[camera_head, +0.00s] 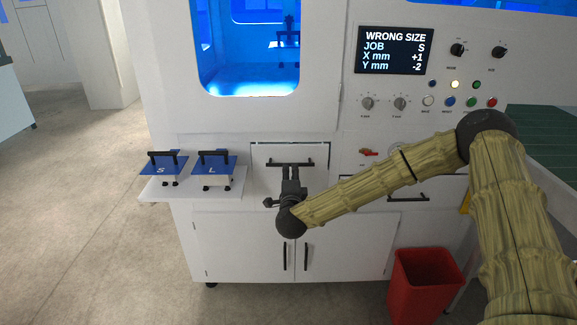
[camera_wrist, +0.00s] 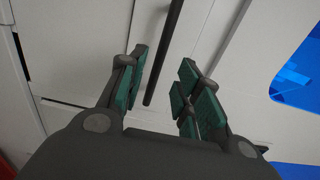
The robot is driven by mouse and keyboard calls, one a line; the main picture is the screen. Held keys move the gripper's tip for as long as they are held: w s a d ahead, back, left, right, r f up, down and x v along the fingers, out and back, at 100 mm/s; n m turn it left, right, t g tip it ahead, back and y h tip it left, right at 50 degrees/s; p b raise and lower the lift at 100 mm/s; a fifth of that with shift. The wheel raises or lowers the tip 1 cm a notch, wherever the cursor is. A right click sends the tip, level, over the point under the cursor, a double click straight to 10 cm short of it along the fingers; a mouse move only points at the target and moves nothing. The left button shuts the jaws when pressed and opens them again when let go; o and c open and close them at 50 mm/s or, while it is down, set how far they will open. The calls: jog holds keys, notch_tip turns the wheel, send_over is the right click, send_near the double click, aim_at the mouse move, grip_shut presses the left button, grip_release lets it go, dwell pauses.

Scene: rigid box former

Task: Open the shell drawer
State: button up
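A white drawer front (camera_head: 262,178) with a dark bar handle (camera_head: 290,163) is in the middle of the machine; I cannot read a label naming it the shell drawer. A thin dark line runs along its top edge, and it looks shut or nearly so. My gripper (camera_head: 290,178) is in front of this drawer, at its handle. In the wrist view my gripper (camera_wrist: 158,92) is open, with green pads on both fingers. The black handle bar (camera_wrist: 164,50) reaches in between the fingers, with a visible gap on each side. My gripper hides part of the drawer front.
A shelf (camera_head: 150,191) at left holds blue-topped pieces marked S (camera_head: 160,169) and L (camera_head: 212,168). Another handle (camera_head: 408,198) is at right, partly behind my arm. Cabinet doors (camera_head: 240,245) are below. A red bin (camera_head: 420,285) stands at lower right. A screen (camera_head: 395,49) reads "WRONG SIZE".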

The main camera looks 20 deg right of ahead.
aim_at(290, 159)
jog(key=shift+x, duration=3.45)
jog(key=shift+f, duration=0.1)
